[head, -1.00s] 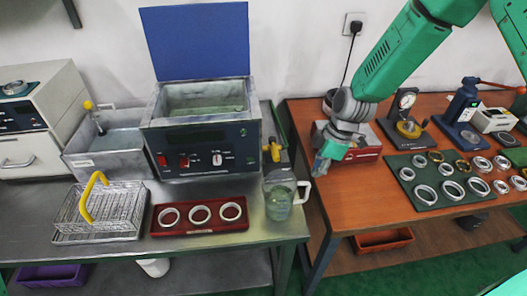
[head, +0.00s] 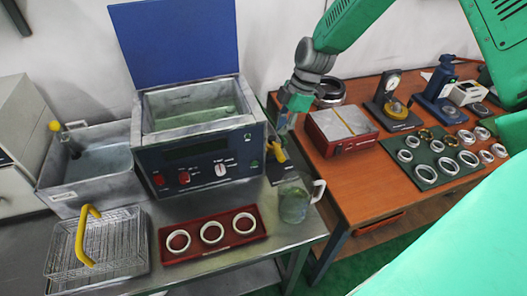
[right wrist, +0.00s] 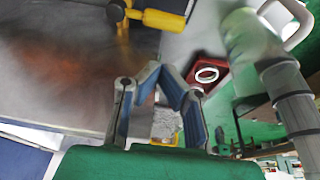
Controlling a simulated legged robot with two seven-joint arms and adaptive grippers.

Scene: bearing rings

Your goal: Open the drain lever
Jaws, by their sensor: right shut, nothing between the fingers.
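The drain lever (head: 277,152) is a yellow handle low on the right side of the blue-fronted cleaning tank (head: 200,160). In the right wrist view the yellow lever (right wrist: 165,20) lies sideways at the top, joined to an upright yellow piece. My right gripper (head: 283,126) is just above the lever in the head view, apart from it as far as I can tell. In the right wrist view its fingertips (right wrist: 162,70) meet below the lever, shut and empty. My left gripper is out of view.
A glass beaker (head: 294,202) stands just below the lever at the bench edge. A red tray (head: 190,253) with three rings and a wire basket (head: 120,240) are in front of the tank. A red box (head: 342,130) sits on the wooden table to the right.

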